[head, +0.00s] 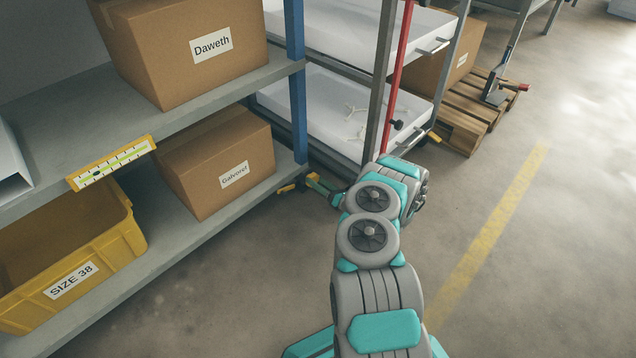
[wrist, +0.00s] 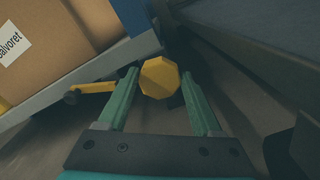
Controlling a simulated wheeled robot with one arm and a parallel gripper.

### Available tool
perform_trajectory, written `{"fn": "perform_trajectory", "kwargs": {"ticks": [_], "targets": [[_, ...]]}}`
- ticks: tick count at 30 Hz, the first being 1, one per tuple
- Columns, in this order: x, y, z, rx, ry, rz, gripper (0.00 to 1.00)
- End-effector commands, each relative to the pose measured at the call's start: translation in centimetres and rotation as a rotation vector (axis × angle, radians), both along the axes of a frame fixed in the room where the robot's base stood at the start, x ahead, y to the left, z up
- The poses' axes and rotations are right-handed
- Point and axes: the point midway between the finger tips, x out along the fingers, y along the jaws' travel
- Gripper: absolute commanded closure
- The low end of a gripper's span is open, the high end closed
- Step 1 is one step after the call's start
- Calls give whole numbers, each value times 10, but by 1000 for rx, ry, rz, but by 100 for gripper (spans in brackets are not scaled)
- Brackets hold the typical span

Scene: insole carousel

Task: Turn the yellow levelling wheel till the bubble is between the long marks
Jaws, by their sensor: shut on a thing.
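The yellow levelling wheel (wrist: 160,77) is a faceted knob at the foot of the blue shelf post in the wrist view. My gripper (wrist: 161,76) has its green fingers on both sides of the wheel and is shut on it. In the head view my gripper (head: 318,184) is low by the shelf's front corner, and the wheel is hard to make out there. The level (head: 112,163) is a yellow-framed strip with a white marked face and a green vial, tilted in the picture on the shelf edge.
A yellow bar with a dark end (wrist: 95,87) sticks out left of the wheel under the shelf. The Galvoret box (head: 218,165) and yellow SIZE 38 bin (head: 125,235) sit on the lower shelf. A rack with a red pole (head: 400,65) stands close right. Open floor lies in front.

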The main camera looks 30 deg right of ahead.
Motion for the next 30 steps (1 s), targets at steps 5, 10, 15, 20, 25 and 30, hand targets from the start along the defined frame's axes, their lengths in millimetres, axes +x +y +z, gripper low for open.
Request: {"fn": "perform_trajectory", "kwargs": {"ticks": [5,10,15,20,25,30], "targets": [[0,0,0,0,0,-1,17],[0,0,0,-1,0,0,4],[0,0,0,-1,0,0,4],[-10,-4,0,0,1,-2,4],[-36,-14,1,1,4,-5,4],[-59,-22,0,-1,1,-3,4]]}}
